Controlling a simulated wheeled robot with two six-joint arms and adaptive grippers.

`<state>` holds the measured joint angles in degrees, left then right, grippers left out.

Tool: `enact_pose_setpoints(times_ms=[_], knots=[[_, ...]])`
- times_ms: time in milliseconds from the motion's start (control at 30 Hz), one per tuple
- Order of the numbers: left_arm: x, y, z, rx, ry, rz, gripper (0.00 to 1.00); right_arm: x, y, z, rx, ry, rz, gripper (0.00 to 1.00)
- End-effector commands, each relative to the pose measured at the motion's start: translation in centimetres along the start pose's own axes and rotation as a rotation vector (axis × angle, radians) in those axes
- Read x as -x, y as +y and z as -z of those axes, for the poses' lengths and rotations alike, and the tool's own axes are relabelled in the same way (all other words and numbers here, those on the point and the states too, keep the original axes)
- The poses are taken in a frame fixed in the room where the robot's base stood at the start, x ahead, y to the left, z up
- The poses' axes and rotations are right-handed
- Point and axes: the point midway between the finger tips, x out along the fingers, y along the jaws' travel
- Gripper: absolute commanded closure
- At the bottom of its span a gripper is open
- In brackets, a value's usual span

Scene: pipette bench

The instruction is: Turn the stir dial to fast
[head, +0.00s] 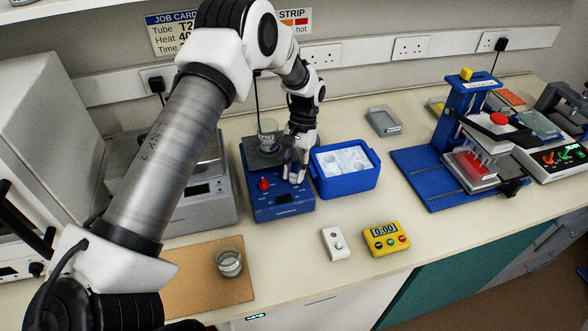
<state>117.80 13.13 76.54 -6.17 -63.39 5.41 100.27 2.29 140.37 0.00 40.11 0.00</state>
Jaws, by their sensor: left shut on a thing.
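The blue hotplate stirrer (282,207) stands on the bench, with a glass beaker (268,134) on its dark top plate. A red dial (264,184) shows uncovered on the left of its front panel. My left gripper (294,178) points down at the right of that panel, its fingers shut on the stir dial, which they mostly hide. The dial's pointer and markings cannot be read. A small dark display shows on the stirrer's front. My right gripper is not in view.
A blue ice box (345,184) stands close to the right of the stirrer. A yellow timer (386,238) and a white switch box (334,243) lie in front. Another beaker (229,262) stands on a brown mat (190,284). A job card (163,35) is partly hidden by my arm.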

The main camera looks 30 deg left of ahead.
Motion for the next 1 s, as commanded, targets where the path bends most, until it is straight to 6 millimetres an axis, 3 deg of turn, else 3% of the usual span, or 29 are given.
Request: enact_pose_setpoints(times_ms=[600,1000], knots=[[-0.2,0.3,-0.2,-0.536,-0.006,0.221,1.00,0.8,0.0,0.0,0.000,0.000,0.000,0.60],[-0.3,0.4,-0.3,-0.789,-0.005,0.324,1.00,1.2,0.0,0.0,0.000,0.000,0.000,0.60]])
